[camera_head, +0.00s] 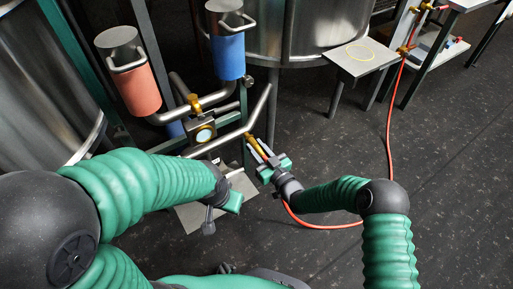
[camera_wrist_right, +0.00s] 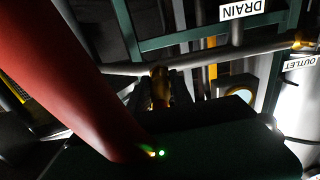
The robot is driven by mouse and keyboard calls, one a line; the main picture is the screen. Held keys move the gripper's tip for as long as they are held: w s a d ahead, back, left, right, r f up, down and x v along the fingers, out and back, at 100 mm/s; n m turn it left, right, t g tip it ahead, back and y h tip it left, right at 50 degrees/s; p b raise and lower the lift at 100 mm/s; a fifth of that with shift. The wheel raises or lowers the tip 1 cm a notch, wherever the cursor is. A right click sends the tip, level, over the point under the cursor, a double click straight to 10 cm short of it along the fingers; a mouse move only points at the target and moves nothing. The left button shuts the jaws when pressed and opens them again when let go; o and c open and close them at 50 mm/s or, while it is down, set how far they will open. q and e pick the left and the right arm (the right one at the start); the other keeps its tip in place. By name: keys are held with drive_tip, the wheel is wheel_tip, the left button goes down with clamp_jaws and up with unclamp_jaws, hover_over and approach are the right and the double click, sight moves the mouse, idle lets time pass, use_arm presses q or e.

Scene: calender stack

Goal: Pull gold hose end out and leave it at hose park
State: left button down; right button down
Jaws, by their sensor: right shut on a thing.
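The gold hose end (camera_head: 255,145) is held in my right gripper (camera_head: 268,160), which is shut on it. Its tip points up and left toward a slanted steel pipe (camera_head: 232,137); I cannot tell if it is still seated there. In the right wrist view the gold end (camera_wrist_right: 160,82) stands between dark fingers, in front of the pipe. The orange-red hose (camera_head: 388,130) loops from my right gripper across the floor to the back right. A small grey table with a yellow ring (camera_head: 360,51) stands at the back right. My left gripper (camera_head: 228,203) is lower left; its jaw opening is unclear.
Steel tanks (camera_head: 310,32) stand behind. A red-orange cylinder (camera_head: 138,90) and a blue cylinder (camera_head: 228,55) are above the pipes. Dark floor (camera_head: 455,170) is open to the right, crossed by the hose.

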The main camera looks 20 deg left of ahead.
sight(264, 156)
drive_tip(key=shift+p+v, duration=0.6)
drive_tip(key=shift+v, duration=0.4)
drive_tip(key=shift+p+v, duration=0.5)
drive_tip(key=shift+v, duration=0.55)
drive_tip(key=s+d+r+m+t+h+p, duration=0.1)
drive_tip(key=s+d+r+m+t+h, duration=0.25)
drive_tip(key=d, duration=0.85)
drive_tip(key=s+d+r+m+t+h, duration=0.15)
drive_tip(key=d+m+h, duration=0.35)
drive_tip(key=d, duration=0.7)
drive_tip(key=s+d+r+m+t+h+p, duration=0.1)
drive_tip(key=s+d+r+m+t+h, duration=0.15)
drive_tip(key=d+h, duration=0.65)
drive_tip(key=w+d+r+y+p, duration=0.1)
drive_tip(key=d+r+y+p, duration=0.2)
drive_tip(key=r+p, duration=3.4)
drive_tip(key=shift+r+n, duration=0.3)
drive_tip(key=shift+r, duration=0.35)
